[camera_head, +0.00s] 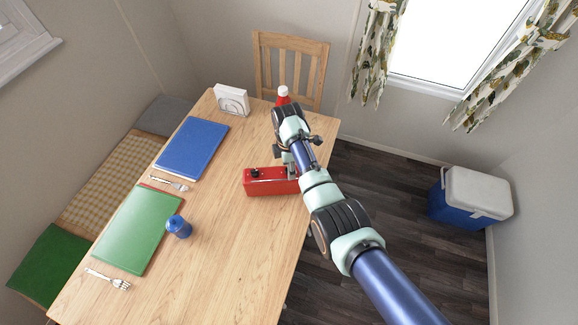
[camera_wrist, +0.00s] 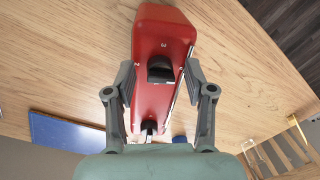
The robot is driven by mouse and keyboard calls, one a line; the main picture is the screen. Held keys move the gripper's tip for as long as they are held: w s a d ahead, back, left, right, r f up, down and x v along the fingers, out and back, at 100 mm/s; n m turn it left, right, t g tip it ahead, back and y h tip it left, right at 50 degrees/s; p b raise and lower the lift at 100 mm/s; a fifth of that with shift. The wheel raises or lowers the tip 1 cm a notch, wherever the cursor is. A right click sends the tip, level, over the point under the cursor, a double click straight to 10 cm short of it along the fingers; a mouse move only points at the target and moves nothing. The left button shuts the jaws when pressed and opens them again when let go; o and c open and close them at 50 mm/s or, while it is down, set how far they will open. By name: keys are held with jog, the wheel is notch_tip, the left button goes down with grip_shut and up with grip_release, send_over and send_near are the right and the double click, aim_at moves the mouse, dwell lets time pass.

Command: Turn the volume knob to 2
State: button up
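A red box (camera_head: 262,187) stands near the right edge of the wooden table in the head view. A black knob (camera_head: 255,173) shows on its left end, and my arm covers its right part. In the wrist view the red box (camera_wrist: 162,25) carries a black knob (camera_wrist: 160,70) with small white marks around it. A second dark knob (camera_wrist: 149,127) is nearer the palm. I cannot read which is for volume. My gripper (camera_wrist: 160,76) is open, with one finger on each side of the first knob. A gap shows at each side; contact is not visible.
A blue cup (camera_head: 179,227), green mat (camera_head: 138,229), blue mat (camera_head: 193,149) and forks lie left of the box. A napkin holder (camera_head: 232,100) and a red bottle (camera_head: 283,97) stand at the far end.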

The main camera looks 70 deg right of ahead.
grip_shut()
jog(key=shift+m, duration=0.3)
